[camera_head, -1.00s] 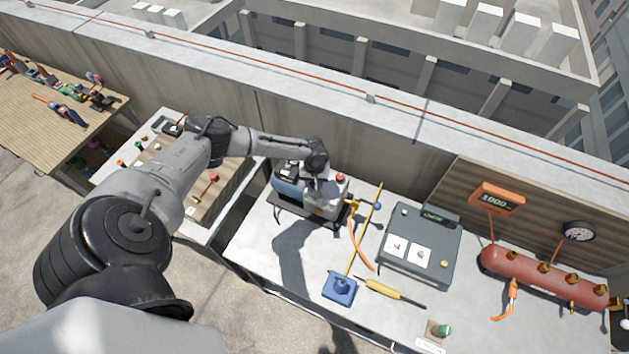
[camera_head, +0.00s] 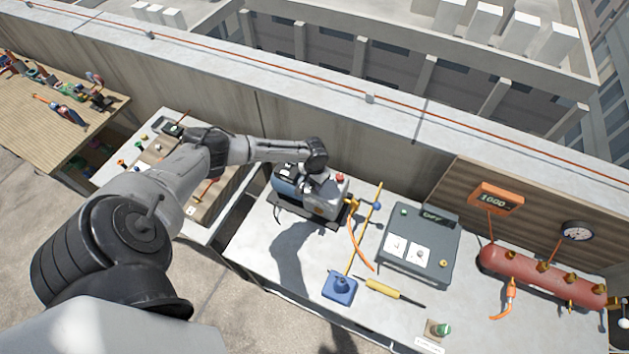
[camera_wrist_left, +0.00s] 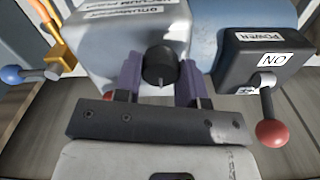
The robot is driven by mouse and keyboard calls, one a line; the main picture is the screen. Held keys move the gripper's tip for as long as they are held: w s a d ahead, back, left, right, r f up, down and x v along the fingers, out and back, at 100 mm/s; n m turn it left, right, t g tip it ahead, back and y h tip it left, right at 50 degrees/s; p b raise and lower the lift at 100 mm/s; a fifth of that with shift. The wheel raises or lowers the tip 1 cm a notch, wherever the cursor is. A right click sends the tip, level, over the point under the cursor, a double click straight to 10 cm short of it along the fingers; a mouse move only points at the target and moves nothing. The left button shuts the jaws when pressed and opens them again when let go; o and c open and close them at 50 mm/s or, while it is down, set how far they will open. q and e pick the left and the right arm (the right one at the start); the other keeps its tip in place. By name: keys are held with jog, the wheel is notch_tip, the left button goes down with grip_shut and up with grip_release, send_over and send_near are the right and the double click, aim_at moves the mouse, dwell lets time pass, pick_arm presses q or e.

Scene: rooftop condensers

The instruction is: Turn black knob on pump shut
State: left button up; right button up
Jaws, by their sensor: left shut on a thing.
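The pump (camera_head: 325,207), grey with a blue motor body, stands on the light bench, and it also fills the top of the left wrist view (camera_wrist_left: 125,45). Its black knob (camera_wrist_left: 160,66) sits between the purple fingers of my left gripper (camera_wrist_left: 162,82), one finger on each side. My left gripper (camera_head: 312,182) is shut on the knob. In the head view my wrist hides the knob. My right gripper is in neither view.
A power box with a red-tipped lever (camera_wrist_left: 271,132) is close right of the gripper in the wrist view.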

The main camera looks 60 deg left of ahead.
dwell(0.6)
pick_arm(q)
jog(key=o, duration=0.9)
jog(key=shift+o, duration=0.2)
notch_tip(320, 180, up, 14)
jog(key=b, duration=0.1)
jog(key=shift+f, duration=0.1)
dwell(0.3)
jog(key=shift+m, duration=0.4)
